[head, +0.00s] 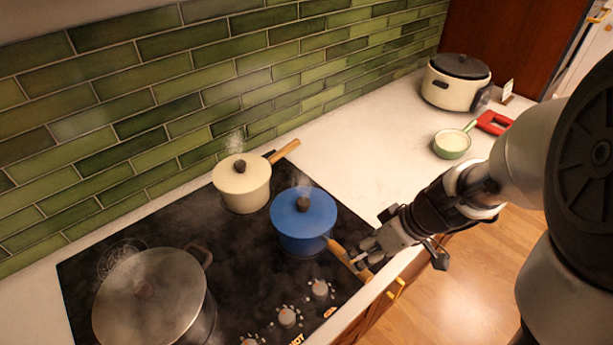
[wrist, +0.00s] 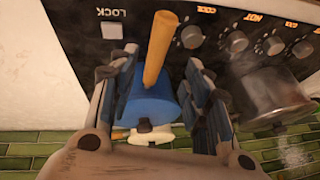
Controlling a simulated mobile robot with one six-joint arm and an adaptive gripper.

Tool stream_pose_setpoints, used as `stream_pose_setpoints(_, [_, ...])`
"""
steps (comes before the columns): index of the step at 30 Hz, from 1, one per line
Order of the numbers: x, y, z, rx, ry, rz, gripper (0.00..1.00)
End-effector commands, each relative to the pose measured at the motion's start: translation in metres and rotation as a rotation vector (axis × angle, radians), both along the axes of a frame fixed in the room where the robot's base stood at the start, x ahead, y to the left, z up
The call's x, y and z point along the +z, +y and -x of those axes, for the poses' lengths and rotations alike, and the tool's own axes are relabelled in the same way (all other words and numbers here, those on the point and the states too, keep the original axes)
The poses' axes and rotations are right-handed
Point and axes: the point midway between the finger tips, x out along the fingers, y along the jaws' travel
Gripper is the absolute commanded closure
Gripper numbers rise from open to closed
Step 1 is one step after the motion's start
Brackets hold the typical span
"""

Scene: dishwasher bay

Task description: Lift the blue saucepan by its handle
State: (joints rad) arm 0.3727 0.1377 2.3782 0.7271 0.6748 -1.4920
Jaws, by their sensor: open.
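The blue saucepan (head: 303,225) stands on the black cooktop, with a blue lid that has a dark knob. Its wooden handle (head: 347,261) points toward the front right edge of the cooktop. My gripper (head: 366,258) is at the handle's outer end, and its fingers partly overlap the handle in the head view. In the wrist view, the open fingers (wrist: 169,82) stand on either side of the handle (wrist: 159,48), with a gap on each side. The saucepan (wrist: 152,100) shows between and beyond the fingers.
A steaming cream saucepan (head: 242,184) stands behind the blue one. A large steel pot (head: 150,300) is at the front left. Knobs (head: 287,317) line the cooktop's front. A small green pan (head: 452,144), red object (head: 494,123) and cream cooker (head: 455,84) are on the right counter.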

Motion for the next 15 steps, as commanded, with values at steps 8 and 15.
stream_pose_setpoints(8, [-0.028,0.011,-0.007,0.0,0.001,0.001,0.55])
stream_pose_setpoints(15, [-0.057,0.018,-0.015,0.002,0.004,-0.001,0.55])
